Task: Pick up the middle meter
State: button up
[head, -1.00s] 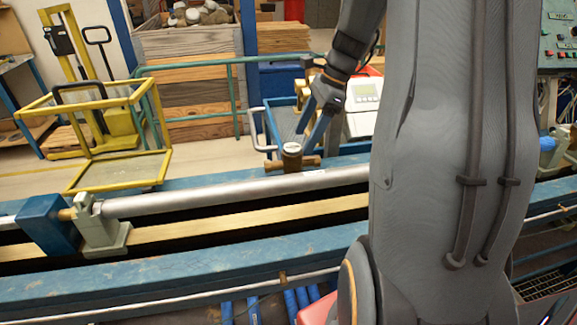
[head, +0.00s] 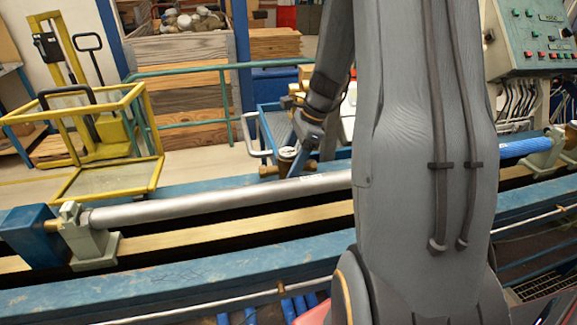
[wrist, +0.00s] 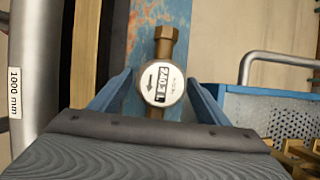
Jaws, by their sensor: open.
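A brass water meter (head: 288,153) with a round white dial stands on the blue bench rail behind the long silver pipe. It also shows in the wrist view (wrist: 161,83), with a brass threaded end pointing up in the picture. My gripper (head: 297,160) is at the meter, partly in front of it. In the wrist view my gripper (wrist: 158,92) is open, with one blue finger on each side of the meter and gaps visible between fingers and dial. The meter's near end is hidden by the gripper body.
The silver pipe (head: 220,201) runs close along the near side of the meter. A blue tray (wrist: 260,112) with a metal handle (wrist: 280,59) and brass parts lies close on the right. A yellow cart (head: 108,180) and control panel (head: 528,40) stand farther off.

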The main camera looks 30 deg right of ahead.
jog(key=shift+a+f, duration=0.25)
jog(key=shift+f, duration=0.3)
jog(key=shift+w, duration=0.1)
jog(key=c, duration=1.7)
jog(key=shift+r, duration=0.1)
jog(key=shift+c, duration=0.2)
